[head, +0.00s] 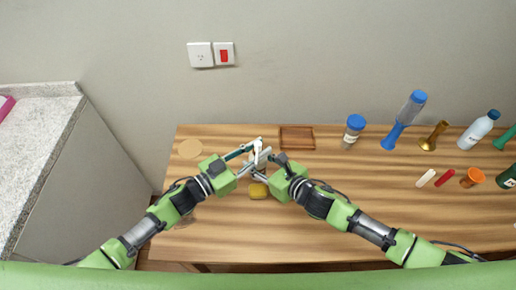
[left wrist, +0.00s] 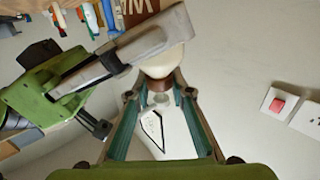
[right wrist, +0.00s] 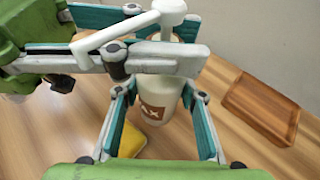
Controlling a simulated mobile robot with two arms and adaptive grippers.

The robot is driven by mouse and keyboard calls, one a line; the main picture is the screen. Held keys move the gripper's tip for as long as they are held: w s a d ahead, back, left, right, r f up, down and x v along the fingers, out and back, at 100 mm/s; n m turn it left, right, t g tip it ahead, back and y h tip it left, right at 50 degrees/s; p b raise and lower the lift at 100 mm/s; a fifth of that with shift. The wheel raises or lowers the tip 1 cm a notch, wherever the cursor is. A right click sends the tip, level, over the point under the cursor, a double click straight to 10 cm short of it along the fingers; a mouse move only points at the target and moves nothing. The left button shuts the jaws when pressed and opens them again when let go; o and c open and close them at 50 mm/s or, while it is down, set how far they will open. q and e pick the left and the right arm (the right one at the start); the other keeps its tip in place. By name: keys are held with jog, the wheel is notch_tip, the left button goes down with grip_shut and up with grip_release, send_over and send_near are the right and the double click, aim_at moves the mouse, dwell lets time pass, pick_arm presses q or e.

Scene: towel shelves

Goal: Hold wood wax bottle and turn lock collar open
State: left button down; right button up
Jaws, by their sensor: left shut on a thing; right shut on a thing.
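The wood wax bottle is a cream-white bottle with a brown lettered label (right wrist: 157,108), upright in the right wrist view. Its white pump head (head: 257,146) shows in the head view, and its long spout (right wrist: 113,33) points left in the right wrist view. My right gripper (right wrist: 158,94) is shut on the bottle body, one finger on each side. My left gripper (left wrist: 159,95) is shut higher up, around the lock collar area below the pump head. The collar is mostly hidden by the fingers. The two grippers sit close together, crossing in the wrist views.
A yellow sponge-like block (head: 259,191) lies just in front of the bottle. A brown wooden tray (head: 297,138) is behind right. A blue-capped jar (head: 353,131), a blue-and-clear bottle (head: 404,119) and several other items stand farther right. A round tan disc (head: 190,148) lies left.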

pick_arm(q)
jog(key=shift+n+t+y, duration=0.3)
jog(key=shift+t, duration=0.1)
jog(key=c, duration=1.8)
grip_release()
jog(key=shift+o, duration=0.2)
